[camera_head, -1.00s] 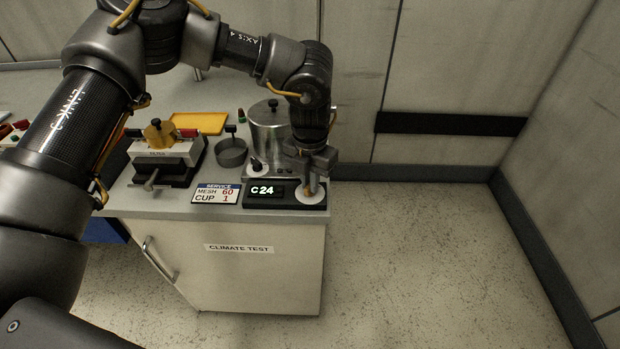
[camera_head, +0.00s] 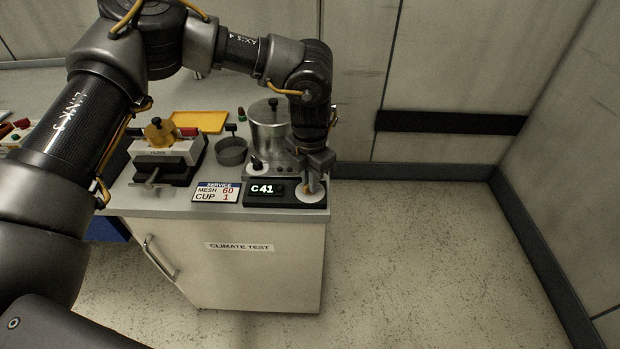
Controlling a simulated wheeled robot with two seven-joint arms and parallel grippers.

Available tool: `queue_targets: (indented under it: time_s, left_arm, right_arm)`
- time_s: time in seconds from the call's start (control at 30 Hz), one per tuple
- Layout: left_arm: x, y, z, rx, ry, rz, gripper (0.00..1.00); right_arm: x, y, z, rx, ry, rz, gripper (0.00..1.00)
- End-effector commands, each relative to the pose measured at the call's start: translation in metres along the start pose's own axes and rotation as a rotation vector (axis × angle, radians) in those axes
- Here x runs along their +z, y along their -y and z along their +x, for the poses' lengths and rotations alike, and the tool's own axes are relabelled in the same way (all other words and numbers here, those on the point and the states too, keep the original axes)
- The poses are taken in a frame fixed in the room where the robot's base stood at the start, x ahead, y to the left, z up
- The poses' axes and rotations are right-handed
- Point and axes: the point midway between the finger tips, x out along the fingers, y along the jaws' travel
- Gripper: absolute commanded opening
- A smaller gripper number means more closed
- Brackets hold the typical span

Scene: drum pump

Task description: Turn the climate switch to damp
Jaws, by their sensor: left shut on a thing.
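The black climate unit (camera_head: 285,203) sits at the front right corner of the grey bench top. Its lit display (camera_head: 262,189) reads C 41. At its right end is a round white dial plate (camera_head: 310,197) with an orange-brown part at its middle, mostly hidden by the fingers. My left gripper (camera_head: 313,183) points down over this dial and is shut on the climate switch there. The switch's shape and any marks on the dial are hidden or too small to read. My right gripper is not in view.
A metal pot (camera_head: 268,130) stands just behind the unit, with a small dark cup (camera_head: 231,152) to its left. A clamp-like device (camera_head: 165,158) and a yellow tray (camera_head: 199,122) are farther left. The floor at right is clear.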

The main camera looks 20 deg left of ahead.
Motion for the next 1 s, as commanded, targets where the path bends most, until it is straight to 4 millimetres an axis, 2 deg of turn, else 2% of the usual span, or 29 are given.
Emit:
queue_targets:
  time_s: [0.03, 0.07, 0.23, 0.47, 0.6, 0.77, 1.0]
  left_arm:
    - [0.002, 0.000, -0.002, 0.000, 0.006, 0.001, 0.00]
    - [0.002, 0.000, -0.002, 0.000, 0.006, 0.001, 0.12]
    - [0.001, 0.000, -0.001, 0.000, 0.004, 0.000, 0.33]
    - [0.001, 0.000, -0.001, 0.000, 0.002, 0.000, 0.33]
    - [0.001, 0.000, -0.007, 0.000, 0.002, 0.000, 0.33]
    - [0.001, 0.000, -0.034, 0.002, 0.005, 0.000, 0.33]
    - [0.001, 0.000, -0.081, 0.001, 0.005, 0.000, 0.33]
  right_arm:
    - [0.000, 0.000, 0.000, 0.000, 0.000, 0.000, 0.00]
    - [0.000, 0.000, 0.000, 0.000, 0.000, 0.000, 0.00]
    - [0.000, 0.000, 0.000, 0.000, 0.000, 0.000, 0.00]
    - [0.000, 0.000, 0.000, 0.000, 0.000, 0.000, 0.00]
    - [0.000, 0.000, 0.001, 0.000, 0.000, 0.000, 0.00]
    - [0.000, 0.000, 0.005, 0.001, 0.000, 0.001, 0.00]
    - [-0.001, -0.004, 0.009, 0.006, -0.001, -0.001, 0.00]
